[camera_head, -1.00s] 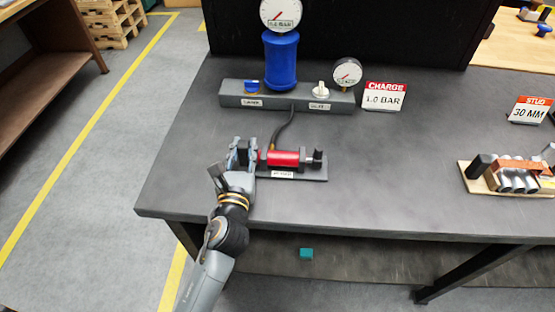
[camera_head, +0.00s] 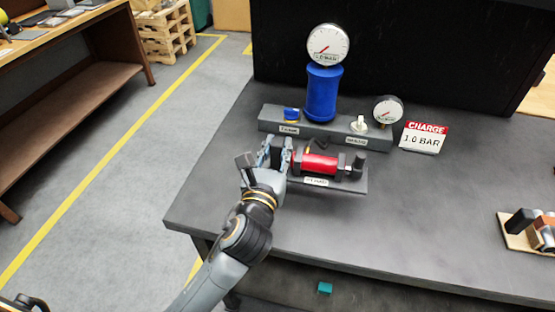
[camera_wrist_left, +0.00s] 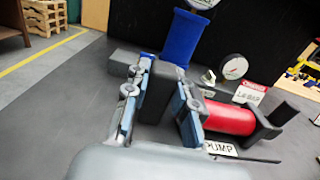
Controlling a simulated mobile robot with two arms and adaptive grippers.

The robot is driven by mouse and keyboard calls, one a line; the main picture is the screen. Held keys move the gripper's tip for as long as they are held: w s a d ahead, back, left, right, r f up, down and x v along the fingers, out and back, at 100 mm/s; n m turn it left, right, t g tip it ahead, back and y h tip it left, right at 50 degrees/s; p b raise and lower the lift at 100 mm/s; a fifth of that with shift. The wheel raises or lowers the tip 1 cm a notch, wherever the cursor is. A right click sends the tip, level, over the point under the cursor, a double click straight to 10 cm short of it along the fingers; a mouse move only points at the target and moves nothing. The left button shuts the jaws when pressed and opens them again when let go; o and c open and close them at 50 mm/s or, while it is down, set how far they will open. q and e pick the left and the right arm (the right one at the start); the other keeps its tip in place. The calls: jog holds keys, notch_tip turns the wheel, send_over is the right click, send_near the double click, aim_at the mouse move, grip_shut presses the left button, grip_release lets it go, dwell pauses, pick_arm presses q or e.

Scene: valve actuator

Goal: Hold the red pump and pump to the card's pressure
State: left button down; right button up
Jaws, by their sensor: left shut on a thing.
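The red pump (camera_head: 319,164) lies on its dark base plate on the grey bench. It also shows in the left wrist view (camera_wrist_left: 229,117), to the right of my fingers. My left gripper (camera_head: 273,152) is at the pump's left end. In the left wrist view its fingers are closed on the black pump handle (camera_wrist_left: 159,88), one on each side. The card (camera_head: 424,137) reads "CHARGE 1.0 BAR". A large round gauge (camera_head: 327,45) tops the blue cylinder (camera_head: 322,93); its needle points lower left.
A grey manifold (camera_head: 330,132) behind the pump carries a blue lever (camera_head: 291,114), a white knob (camera_head: 359,123) and a small gauge (camera_head: 388,110). A wooden tray (camera_head: 515,238) with parts stands at the far right. The bench between is clear.

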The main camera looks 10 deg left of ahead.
pick_arm(q)
jog(key=shift+f, duration=3.95)
jog(key=shift+f, duration=0.2)
jog(key=shift+r, duration=0.1)
